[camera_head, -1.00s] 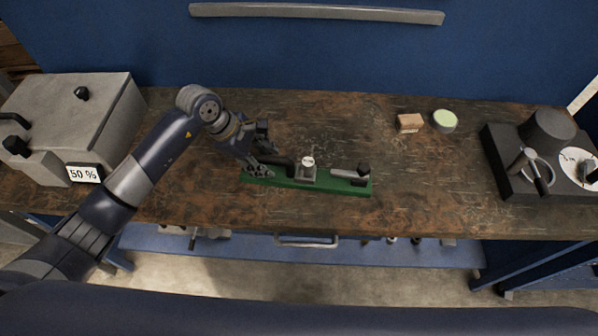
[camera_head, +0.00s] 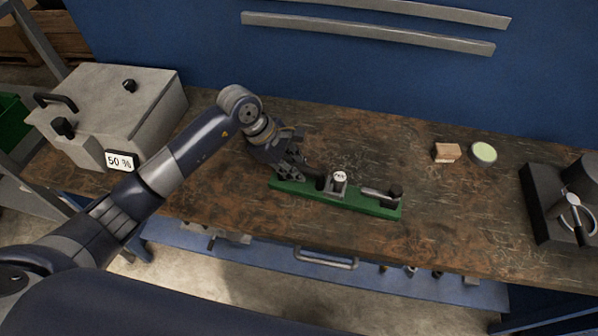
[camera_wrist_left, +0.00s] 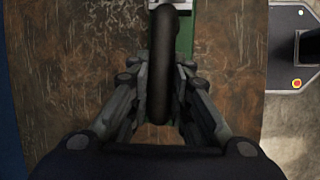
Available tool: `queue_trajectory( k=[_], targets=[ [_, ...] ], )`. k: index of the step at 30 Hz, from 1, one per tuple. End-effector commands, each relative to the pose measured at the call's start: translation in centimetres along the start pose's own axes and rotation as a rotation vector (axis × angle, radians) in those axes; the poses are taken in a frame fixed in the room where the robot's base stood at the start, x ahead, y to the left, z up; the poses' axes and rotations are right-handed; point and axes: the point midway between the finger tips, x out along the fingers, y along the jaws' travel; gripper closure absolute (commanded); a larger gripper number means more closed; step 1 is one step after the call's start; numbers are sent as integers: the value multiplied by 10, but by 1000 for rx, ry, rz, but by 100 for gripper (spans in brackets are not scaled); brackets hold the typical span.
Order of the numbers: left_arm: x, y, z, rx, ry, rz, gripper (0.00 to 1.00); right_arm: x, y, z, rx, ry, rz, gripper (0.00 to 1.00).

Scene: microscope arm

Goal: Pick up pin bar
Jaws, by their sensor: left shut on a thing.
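A dark, rounded bar (camera_wrist_left: 160,75), which I take to be the pin bar, lies between the fingers of my left gripper (camera_wrist_left: 163,90) in the left wrist view. In the head view my left gripper (camera_head: 296,172) is shut on it at the left end of a green base (camera_head: 345,202). The bar's visible part (camera_head: 313,177) runs right toward a metal block with a round white top (camera_head: 340,178). The fingers hide much of the bar in the head view. I cannot tell whether it is clear of the base. My right gripper is not in view.
A dark-knobbed metal lever (camera_head: 380,193) is on the base's right end. A wooden block (camera_head: 447,152) and a pale green round tin (camera_head: 483,153) stand at the back right. A grey box (camera_head: 110,110) marked 50 % is at the left, a black device (camera_head: 550,205) at the right.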

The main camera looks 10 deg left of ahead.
Motion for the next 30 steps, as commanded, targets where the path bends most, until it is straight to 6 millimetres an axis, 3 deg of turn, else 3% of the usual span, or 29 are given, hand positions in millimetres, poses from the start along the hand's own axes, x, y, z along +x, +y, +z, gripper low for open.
queue_trajectory(
  k=[8, 14, 30],
  targets=[
    [-24, 7, 10, 3, -4, 8, 100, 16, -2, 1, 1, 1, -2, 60],
    [-26, -14, 18, 4, -4, 3, 100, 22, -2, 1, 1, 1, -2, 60],
    [-40, -106, 57, 6, -6, 3, 100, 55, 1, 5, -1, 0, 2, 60]
  ],
)
